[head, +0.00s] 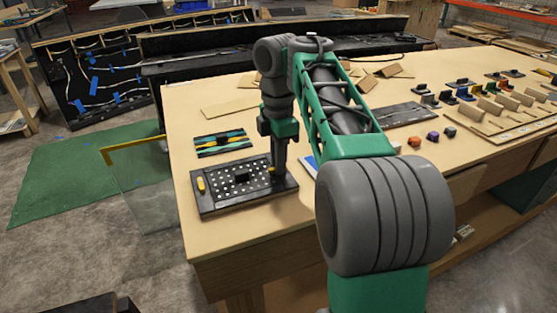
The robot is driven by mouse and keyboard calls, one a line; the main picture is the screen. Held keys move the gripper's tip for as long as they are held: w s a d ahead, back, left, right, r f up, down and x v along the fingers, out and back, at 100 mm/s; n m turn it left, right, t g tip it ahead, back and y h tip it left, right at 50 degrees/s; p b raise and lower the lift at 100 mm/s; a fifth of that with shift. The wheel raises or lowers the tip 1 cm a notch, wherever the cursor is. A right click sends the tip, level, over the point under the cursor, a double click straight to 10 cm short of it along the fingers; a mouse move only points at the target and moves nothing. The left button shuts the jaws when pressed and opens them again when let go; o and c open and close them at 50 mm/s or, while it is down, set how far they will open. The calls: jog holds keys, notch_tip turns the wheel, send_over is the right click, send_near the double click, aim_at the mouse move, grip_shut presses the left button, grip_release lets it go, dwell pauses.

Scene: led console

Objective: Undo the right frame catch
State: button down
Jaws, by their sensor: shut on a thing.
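The led console (234,207) is a dark flat panel with rows of pale dots and a small black block in the middle. It lies near the table's front left corner. A yellow catch (201,185) shows on its left edge. My gripper (279,178) points straight down at the console's right edge. It is shut on the right frame catch, which is mostly hidden behind the fingers; only a bit of yellow shows there. Whether the catch has turned cannot be told.
A teal, black and yellow striped panel (220,142) lies behind the console. Small coloured cubes (433,137) and rows of small parts stand to the right. My arm hides the middle of the table (240,239). Bare tabletop lies in front of the console.

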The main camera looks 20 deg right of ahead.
jog(key=shift+m, duration=0.4)
jog(key=m, duration=0.3)
jog(key=shift+w+m, duration=0.15)
jog(key=shift+m, duration=0.25)
jog(key=m, duration=0.4)
jog(key=shift+w+d, duration=0.1)
jog(key=m, duration=0.5)
jog(key=shift+w+d, duration=0.1)
jog(key=m, duration=0.4)
jog(key=shift+d+p, duration=0.15)
jog(key=shift+p, duration=0.25)
jog(key=shift+m, duration=0.3)
jog(key=c, duration=1.5)
grip_release()
jog(key=shift+o, duration=0.2)
